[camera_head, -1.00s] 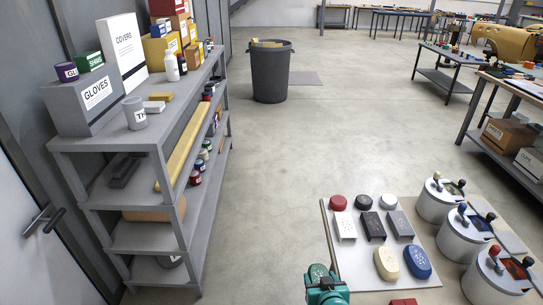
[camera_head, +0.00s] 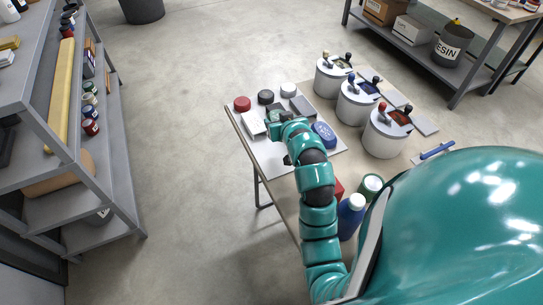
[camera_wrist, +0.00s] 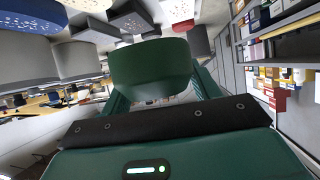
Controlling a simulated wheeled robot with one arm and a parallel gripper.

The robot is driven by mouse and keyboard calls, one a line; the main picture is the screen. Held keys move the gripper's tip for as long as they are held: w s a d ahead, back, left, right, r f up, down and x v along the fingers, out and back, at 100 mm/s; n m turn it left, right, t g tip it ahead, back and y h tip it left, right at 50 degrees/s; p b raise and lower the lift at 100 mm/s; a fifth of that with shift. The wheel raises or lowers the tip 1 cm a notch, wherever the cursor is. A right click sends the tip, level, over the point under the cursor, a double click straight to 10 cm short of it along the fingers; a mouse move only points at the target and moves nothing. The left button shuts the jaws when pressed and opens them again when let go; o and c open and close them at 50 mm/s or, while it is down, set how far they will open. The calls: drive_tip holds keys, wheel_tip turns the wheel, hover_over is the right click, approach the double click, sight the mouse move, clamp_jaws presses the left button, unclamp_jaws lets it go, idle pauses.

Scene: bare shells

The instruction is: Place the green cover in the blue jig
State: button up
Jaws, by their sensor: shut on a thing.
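My gripper (camera_wrist: 155,85) is shut on the green cover (camera_wrist: 150,65), a dark green rounded piece that fills the middle of the wrist view. In the head view my gripper (camera_head: 283,119) is over the white board, and the cover cannot be made out there. The blue jig (camera_head: 355,112) is the middle one of three white round pots, with a blue knob, a dark knob and a dark blue opening on top. It stands to the right of my gripper, apart from it.
The white board (camera_head: 270,160) bears a red cover (camera_head: 242,103), a black one (camera_head: 265,96), a blue one (camera_head: 323,135) and others. The other jigs (camera_head: 331,78) (camera_head: 385,135) flank the blue one. Grey shelves (camera_head: 125,205) stand left.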

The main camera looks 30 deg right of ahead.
sight(271, 156)
drive_tip(key=a+f, duration=0.1)
drive_tip(key=a+f+n+y, duration=0.1)
drive_tip(key=shift+a+y, duration=0.3)
drive_tip(key=shift+s+a+f+n, duration=0.2)
drive_tip(key=shift+f+n, duration=0.1)
drive_tip(key=shift+n, duration=0.1)
wheel_tip(271, 156, down, 9)
drive_tip(key=shift+w+f+p, duration=0.1)
drive_tip(key=shift+p, duration=1.15)
drive_tip(key=shift+f, duration=0.2)
